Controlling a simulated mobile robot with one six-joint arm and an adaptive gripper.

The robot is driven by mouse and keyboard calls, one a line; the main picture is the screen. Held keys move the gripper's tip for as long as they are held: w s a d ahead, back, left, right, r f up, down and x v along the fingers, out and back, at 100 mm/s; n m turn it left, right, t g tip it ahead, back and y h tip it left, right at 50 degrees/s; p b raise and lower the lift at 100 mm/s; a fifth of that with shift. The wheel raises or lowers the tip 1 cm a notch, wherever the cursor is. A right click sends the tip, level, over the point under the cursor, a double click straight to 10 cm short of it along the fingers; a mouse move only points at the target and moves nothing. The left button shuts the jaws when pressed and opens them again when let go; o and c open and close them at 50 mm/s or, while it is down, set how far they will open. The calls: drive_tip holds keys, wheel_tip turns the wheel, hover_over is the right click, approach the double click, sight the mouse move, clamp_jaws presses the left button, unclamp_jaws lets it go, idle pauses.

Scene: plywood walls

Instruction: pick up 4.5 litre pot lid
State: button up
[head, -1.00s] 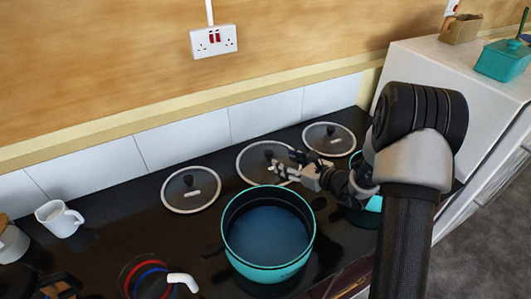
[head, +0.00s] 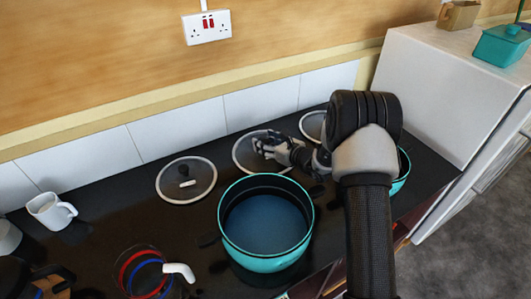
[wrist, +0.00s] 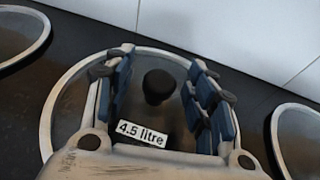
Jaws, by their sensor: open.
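The 4.5 litre pot lid (wrist: 68,104) is a round glass lid with a pale rim, a black knob (wrist: 158,86) and a white label reading "4.5 litre" (wrist: 142,133). In the head view the same lid (head: 238,160) lies on the black counter behind the teal pot, partly hidden by my gripper (head: 259,143). In the wrist view my gripper (wrist: 160,82) is open, with its blue-padded fingers on either side of the knob and apart from it. I cannot tell the exact height of the fingers above the lid.
Another glass lid (head: 187,180) lies to the left, and a third (head: 312,125) lies to the right, partly behind my arm. A large teal pot (head: 266,225) stands in front. A white mug (head: 52,211) is at the left. The tiled wall (head: 176,135) runs close behind.

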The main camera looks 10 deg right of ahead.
drive_tip(key=shift+w+a+f, duration=0.1)
drive_tip(key=shift+w+a, duration=0.05)
drive_tip(key=shift+w, duration=0.15)
drive_tip(key=shift+c, duration=0.2)
clamp_jaws()
idle(0.3)
